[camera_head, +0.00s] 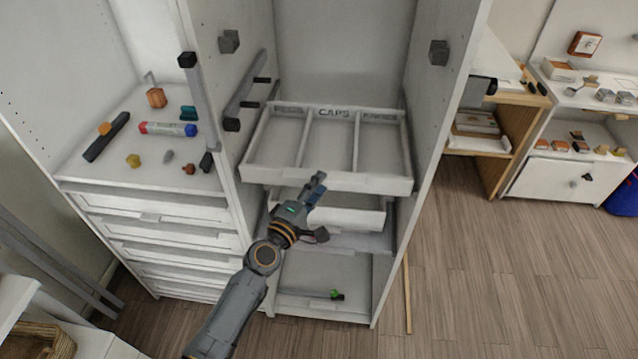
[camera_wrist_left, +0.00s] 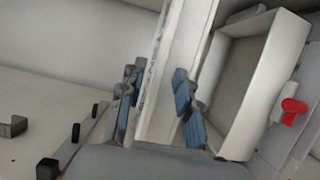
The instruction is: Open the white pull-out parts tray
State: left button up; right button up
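The white pull-out parts tray (camera_head: 268,172) sits in the middle bay of the white wardrobe, sticking out toward me. It has three compartments side by side, and the middle label reads CAPS. A second white tray (camera_head: 350,217) is just below it. My left gripper (camera_head: 315,188) is in front of the upper tray's front and hides part of the lower tray. In the left wrist view, its blue-padded fingers (camera_wrist_left: 157,105) are spread, with a white edge lying between them in the picture. I cannot tell whether they touch it. My right gripper is not in view.
A grey rail (camera_head: 245,90) is on the bay's left wall. The left shelf holds a marker (camera_head: 167,129) and several small items. A green-tipped rod (camera_head: 336,295) lies on the bottom shelf. A wooden shelf unit (camera_head: 515,135) stands right.

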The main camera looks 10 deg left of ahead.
pick_arm(q)
jog(key=shift+w+d, duration=0.2)
jog(key=shift+w, duration=0.3)
grip_shut()
